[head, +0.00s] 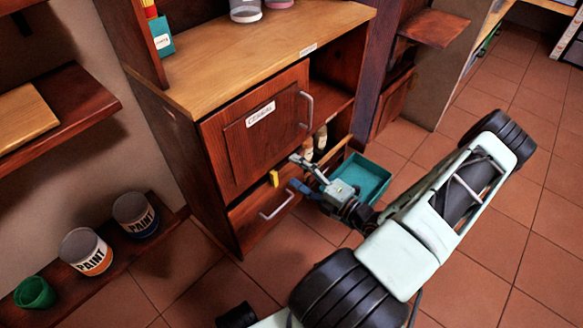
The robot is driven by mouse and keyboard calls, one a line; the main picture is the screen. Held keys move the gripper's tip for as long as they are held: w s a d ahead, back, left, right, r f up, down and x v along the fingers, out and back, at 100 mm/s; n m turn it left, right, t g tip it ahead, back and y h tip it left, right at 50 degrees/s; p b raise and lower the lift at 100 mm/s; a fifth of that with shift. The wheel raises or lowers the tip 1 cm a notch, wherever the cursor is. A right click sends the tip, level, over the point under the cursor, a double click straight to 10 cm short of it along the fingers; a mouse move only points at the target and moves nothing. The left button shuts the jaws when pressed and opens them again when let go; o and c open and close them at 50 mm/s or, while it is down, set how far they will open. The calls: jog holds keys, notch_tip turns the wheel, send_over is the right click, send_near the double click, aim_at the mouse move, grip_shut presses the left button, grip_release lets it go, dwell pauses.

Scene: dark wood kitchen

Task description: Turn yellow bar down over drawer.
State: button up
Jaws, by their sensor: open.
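The yellow bar (274,179) is a small block at the front of the wooden cabinet, at the seam between the upper cereal door (248,135) and the drawer (256,222) below. It looks upright, with its longer side vertical. The drawer has a silver handle (277,205) and looks closed. My gripper (297,172) is just right of the yellow bar, with its fingers pointing toward the cabinet front. It is open and empty, with a gap between it and the bar. Contact cannot be made out clearly at this size.
A silver door handle (305,110) sticks out above my gripper. A teal bin (360,177) is behind it to the right, by bottles (319,139) in the open shelf. Paint cans (86,251) and a green cup (34,293) stand on a low shelf at left. Tiled floor is free at right.

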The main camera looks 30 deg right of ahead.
jog(key=v, duration=0.6)
jog(key=shift+p, duration=0.35)
dwell(0.8)
